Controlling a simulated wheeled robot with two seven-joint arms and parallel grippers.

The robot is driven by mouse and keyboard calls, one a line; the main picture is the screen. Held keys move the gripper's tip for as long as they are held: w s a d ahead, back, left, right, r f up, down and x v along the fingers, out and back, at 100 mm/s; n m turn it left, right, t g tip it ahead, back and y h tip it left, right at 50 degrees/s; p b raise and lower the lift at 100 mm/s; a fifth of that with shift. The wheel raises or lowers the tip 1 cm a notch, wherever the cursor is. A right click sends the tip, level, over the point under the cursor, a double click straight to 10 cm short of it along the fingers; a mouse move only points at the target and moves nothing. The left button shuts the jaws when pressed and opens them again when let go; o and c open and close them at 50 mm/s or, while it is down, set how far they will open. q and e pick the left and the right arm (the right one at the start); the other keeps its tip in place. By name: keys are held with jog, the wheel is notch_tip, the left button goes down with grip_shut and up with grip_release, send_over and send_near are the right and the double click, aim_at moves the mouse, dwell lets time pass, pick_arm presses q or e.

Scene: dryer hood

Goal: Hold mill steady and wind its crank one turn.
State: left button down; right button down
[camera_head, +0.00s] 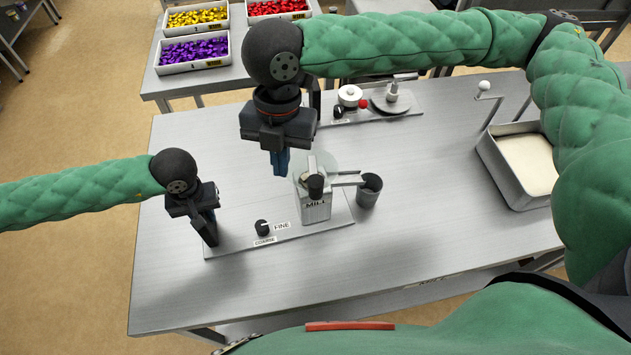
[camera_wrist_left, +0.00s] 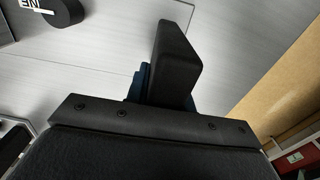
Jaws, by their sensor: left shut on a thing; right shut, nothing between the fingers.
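The mill (camera_head: 314,206), a small metal body labelled MILL, stands upright on a flat base plate (camera_head: 290,236). A black knob (camera_head: 316,186), apparently the crank's handle, shows at its top in front of a pale round top. Part of the crank is hard to make out. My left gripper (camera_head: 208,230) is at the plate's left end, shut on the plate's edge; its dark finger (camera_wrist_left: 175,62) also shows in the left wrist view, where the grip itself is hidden. My right gripper (camera_head: 281,163) is shut and empty, pointing down just left of and above the mill's top.
A dial (camera_head: 262,228) marked FINE and COARSE sits on the plate. A grey cup (camera_head: 369,190) stands right of the mill. Behind is another device (camera_head: 392,98) with a disc. A pan (camera_head: 520,165) stands at right. The front table is clear.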

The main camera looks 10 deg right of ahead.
aim_at(323, 183)
jog(key=shift+f, duration=2.6)
jog(key=shift+s+d+n+h, duration=0.25)
jog(key=shift+s+d+n, duration=0.2)
jog(key=shift+d+n, duration=0.7)
jog(key=shift+s+d+n+h, duration=0.2)
jog(key=shift+s+d+n, duration=0.4)
jog(key=shift+n, duration=0.9)
jog(key=shift+s+d+n+h, duration=0.3)
jog(key=shift+d+n, duration=0.8)
jog(key=shift+n, duration=0.25)
jog(key=shift+d+n, duration=0.65)
jog(key=shift+n, duration=0.15)
jog(key=w+d+n+t+h, duration=0.1)
jog(key=w+d+n, duration=0.3)
jog(key=d+n, duration=0.3)
jog(key=shift+n+t, duration=0.3)
jog(key=shift+n, duration=1.5)
